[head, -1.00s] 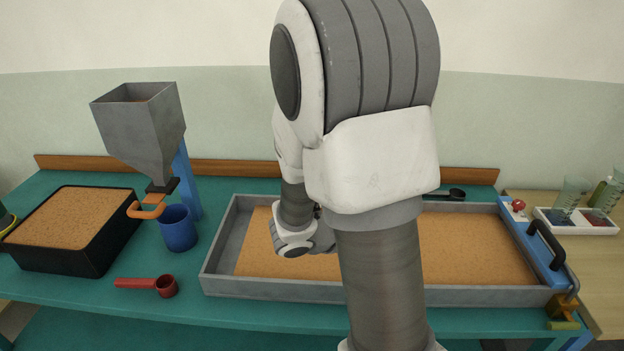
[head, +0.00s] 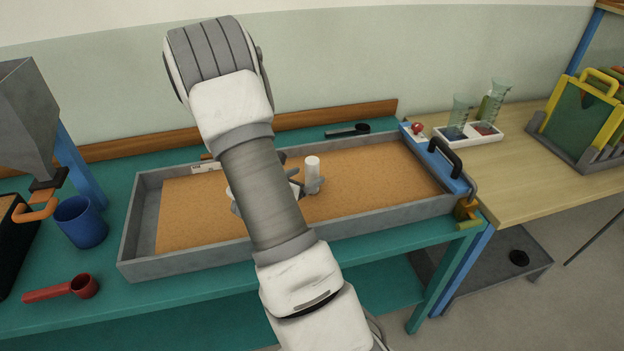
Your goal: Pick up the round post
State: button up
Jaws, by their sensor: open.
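The round post (head: 312,170) is a short white cylinder. It stands upright on the sand inside the grey flume tray (head: 140,228), right of my forearm. My gripper (head: 304,184) is low over the sand at the post's left side, with dark finger parts reaching toward it. It is open. My forearm hides most of the gripper, and I cannot tell whether the fingers are around the post or only beside it.
A blue gate with a black handle (head: 444,157) closes the tray's right end. A black scoop (head: 348,130) lies behind the tray. A blue cup (head: 80,222), red scoop (head: 62,289) and grey hopper (head: 30,120) are at left. A white caddy (head: 470,133) holds beakers.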

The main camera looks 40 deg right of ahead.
jog(key=x, duration=0.6)
jog(key=shift+s+d+f, duration=0.1)
jog(key=shift+d+f, duration=0.05)
jog(key=shift+d, duration=0.1)
grip_shut()
